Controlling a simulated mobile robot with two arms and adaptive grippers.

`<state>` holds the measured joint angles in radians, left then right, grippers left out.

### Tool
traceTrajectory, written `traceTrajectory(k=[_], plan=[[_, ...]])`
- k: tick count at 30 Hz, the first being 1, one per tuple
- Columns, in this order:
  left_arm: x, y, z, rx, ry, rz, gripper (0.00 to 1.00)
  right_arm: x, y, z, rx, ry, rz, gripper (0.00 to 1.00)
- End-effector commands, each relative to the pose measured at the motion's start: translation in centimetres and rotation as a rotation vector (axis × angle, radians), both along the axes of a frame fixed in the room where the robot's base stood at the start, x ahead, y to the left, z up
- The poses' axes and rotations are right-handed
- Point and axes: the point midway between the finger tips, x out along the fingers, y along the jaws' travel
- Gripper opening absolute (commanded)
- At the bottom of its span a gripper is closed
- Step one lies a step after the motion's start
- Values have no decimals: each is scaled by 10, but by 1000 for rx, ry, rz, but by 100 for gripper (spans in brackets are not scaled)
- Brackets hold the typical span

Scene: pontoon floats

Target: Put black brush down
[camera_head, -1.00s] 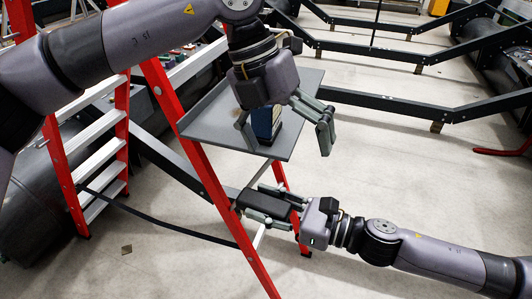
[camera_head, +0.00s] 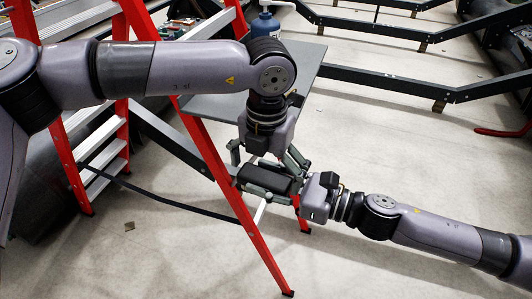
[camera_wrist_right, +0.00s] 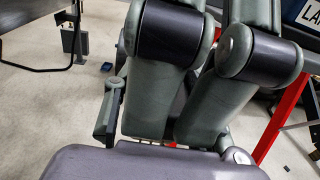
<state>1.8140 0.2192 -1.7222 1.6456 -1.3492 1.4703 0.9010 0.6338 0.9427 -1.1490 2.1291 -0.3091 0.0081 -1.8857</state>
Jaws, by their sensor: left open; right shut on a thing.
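The black brush (camera_head: 266,179) is a dark oblong block in the head view, in front of the red ladder's right leg and below the grey tray. My right gripper (camera_head: 262,184) comes in from the right and is shut on it, holding it in the air. My left gripper (camera_head: 267,157) points down from above with its fingers spread, close over the brush; I cannot tell whether they touch it. In the right wrist view my right gripper's fingers (camera_wrist_right: 190,95) fill the middle and hide most of the brush.
The grey tray (camera_head: 217,107) on the red ladder (camera_head: 203,150) carries a blue bottle (camera_head: 263,25) near its back edge. My left arm crosses over the tray and hides part of it. Dark frame beams (camera_head: 400,85) stand behind. The pale floor at the front is open.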

Motion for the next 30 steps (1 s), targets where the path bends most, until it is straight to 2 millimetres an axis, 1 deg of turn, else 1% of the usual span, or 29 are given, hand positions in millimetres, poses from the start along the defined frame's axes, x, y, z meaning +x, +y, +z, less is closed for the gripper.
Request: traceTrajectory(k=[1,5,14,30], plan=[[-1,0,-5,0,1,-1,100,0,0,0,1,0,0,9],[-1,0,-11,0,1,-1,100,0,0,0,1,0,0,9],[0,0,-13,-1,0,-1,99,0,0,0,0,0,0,9],[-1,-1,-13,-3,3,-3,63,0,1,1,2,-2,1,9]])
